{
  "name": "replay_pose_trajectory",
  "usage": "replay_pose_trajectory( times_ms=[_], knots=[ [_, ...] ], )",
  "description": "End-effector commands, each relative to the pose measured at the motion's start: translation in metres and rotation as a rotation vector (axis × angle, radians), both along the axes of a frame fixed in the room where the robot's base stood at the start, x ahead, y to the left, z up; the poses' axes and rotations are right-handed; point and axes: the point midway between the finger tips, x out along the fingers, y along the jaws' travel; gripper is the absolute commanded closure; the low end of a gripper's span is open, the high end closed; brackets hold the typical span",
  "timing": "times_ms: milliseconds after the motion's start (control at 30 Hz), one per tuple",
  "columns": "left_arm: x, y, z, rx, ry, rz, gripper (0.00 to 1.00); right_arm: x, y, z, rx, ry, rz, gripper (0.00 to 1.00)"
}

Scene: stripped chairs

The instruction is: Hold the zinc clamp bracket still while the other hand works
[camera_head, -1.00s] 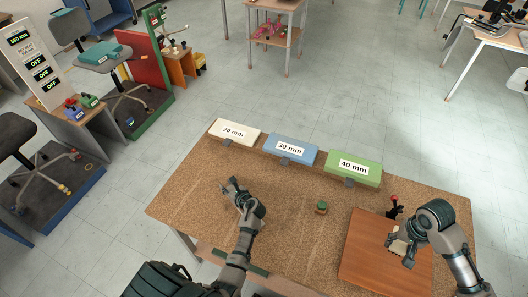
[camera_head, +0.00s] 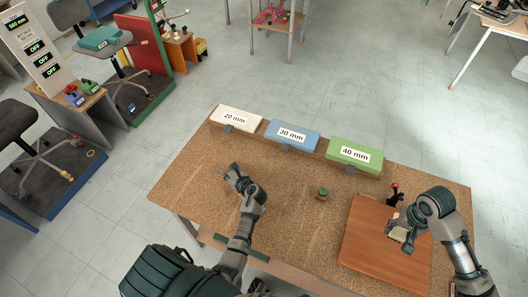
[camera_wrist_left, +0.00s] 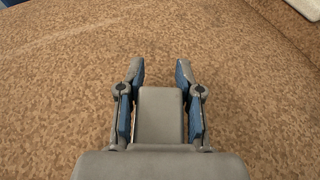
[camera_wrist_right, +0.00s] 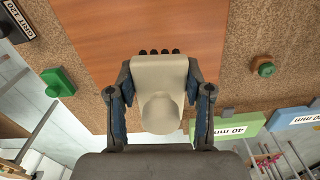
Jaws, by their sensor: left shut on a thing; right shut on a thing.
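My left gripper (camera_head: 227,170) is over the left part of the cork-topped table. In the left wrist view it (camera_wrist_left: 160,75) is shut on a plain grey block, which I take for the zinc clamp bracket (camera_wrist_left: 160,112), between its two blue-lined fingers. The bracket is too small to make out in the head view. My right gripper (camera_head: 396,236) is over the reddish-brown board (camera_head: 372,247). In the right wrist view it (camera_wrist_right: 160,80) is shut on a cream piece (camera_wrist_right: 158,72) with a rounded end and several dark tips along its far edge.
White 20 mm (camera_head: 237,119), blue 30 mm (camera_head: 291,133) and green 40 mm (camera_head: 354,153) blocks line the table's far edge. A green-topped knob (camera_head: 322,192) stands mid-table. A red-knobbed piece (camera_head: 395,188) stands behind the board. Bare cork (camera_head: 285,205) lies between my grippers.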

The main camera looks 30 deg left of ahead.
Motion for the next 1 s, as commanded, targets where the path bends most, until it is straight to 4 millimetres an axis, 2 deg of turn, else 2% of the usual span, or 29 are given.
replay_pose_trajectory(
  times_ms=[33, 67, 167, 467, 567, 667, 1000],
  knots=[
    [0.0, 0.0, -0.001, -0.001, 0.001, 0.001, 1.0, 0.0, 0.0, 0.0, 0.0, 0.0, 0.0, 0.77],
    [0.0, 0.0, 0.0, -0.001, 0.001, 0.001, 0.6, 0.0, 0.0, 0.0, 0.0, 0.0, 0.0, 0.77],
    [0.0, 0.0, -0.001, -0.001, 0.0, 0.0, 0.36, 0.0, 0.0, 0.0, 0.0, 0.0, 0.0, 0.77],
    [0.0, -0.001, 0.0, 0.0, 0.0, 0.0, 0.36, 0.0, 0.0, 0.0, 0.0, 0.0, 0.0, 0.77],
    [-0.002, -0.006, 0.002, -0.001, 0.001, -0.001, 0.36, 0.0, 0.0, 0.0, 0.0, -0.001, 0.0, 0.77],
    [-0.007, -0.02, 0.007, -0.001, 0.0, -0.001, 0.36, 0.0, 0.0, 0.0, 0.0, -0.001, 0.0, 0.77],
    [-0.031, -0.083, 0.035, -0.003, 0.0, 0.0, 0.36, 0.0, 0.0, 0.0, 0.0, 0.0, 0.0, 0.77]
  ],
)
